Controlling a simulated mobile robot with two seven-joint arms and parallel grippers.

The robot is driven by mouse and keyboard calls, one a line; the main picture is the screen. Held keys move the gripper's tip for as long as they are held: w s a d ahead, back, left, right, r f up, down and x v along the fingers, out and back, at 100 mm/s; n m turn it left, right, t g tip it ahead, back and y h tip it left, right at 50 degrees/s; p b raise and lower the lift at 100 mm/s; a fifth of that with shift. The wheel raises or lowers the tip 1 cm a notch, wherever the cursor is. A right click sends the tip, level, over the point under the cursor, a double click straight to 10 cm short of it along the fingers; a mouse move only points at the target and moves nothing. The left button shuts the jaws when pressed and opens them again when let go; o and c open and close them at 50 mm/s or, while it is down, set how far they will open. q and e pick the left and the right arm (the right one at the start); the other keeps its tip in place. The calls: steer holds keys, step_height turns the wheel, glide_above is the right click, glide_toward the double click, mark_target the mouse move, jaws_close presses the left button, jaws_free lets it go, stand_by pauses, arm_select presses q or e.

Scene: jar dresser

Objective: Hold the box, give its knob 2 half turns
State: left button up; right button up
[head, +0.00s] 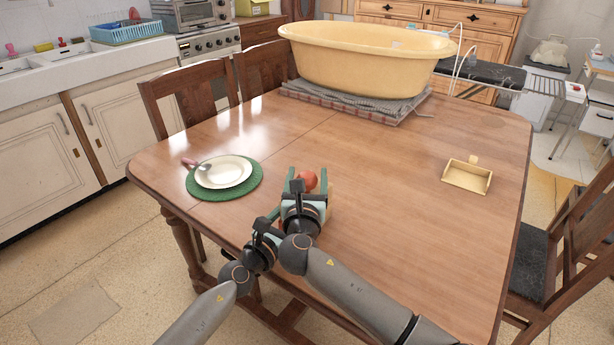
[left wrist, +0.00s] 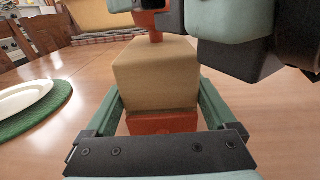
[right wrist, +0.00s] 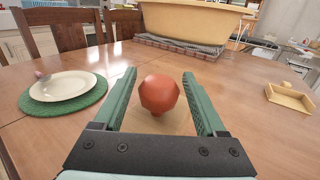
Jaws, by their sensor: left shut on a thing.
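The box (left wrist: 155,75) is a tan block with a red-orange base, standing on the wooden table. Its round red-orange knob (right wrist: 158,94) is on top; it also shows in the head view (head: 308,179). My left gripper (left wrist: 160,105) has its fingers on both sides of the box and is shut on it. In the head view the left gripper is low beside the right one and its fingers are mostly hidden. My right gripper (right wrist: 158,88) is open above the box, with a finger on either side of the knob and a visible gap to each.
A white plate (head: 223,172) on a green round mat (head: 200,190) lies to the left. A small tan tray (head: 467,176) lies to the right. A large yellow tub (head: 365,60) stands on a folded cloth at the back. The table between is clear.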

steer(key=shift+o, duration=0.8)
steer(key=shift+s, duration=0.1)
steer(key=s, duration=1.1)
steer(key=shift+s+a, duration=0.35)
steer(key=shift+s, duration=0.05)
steer(key=shift+w, duration=0.1)
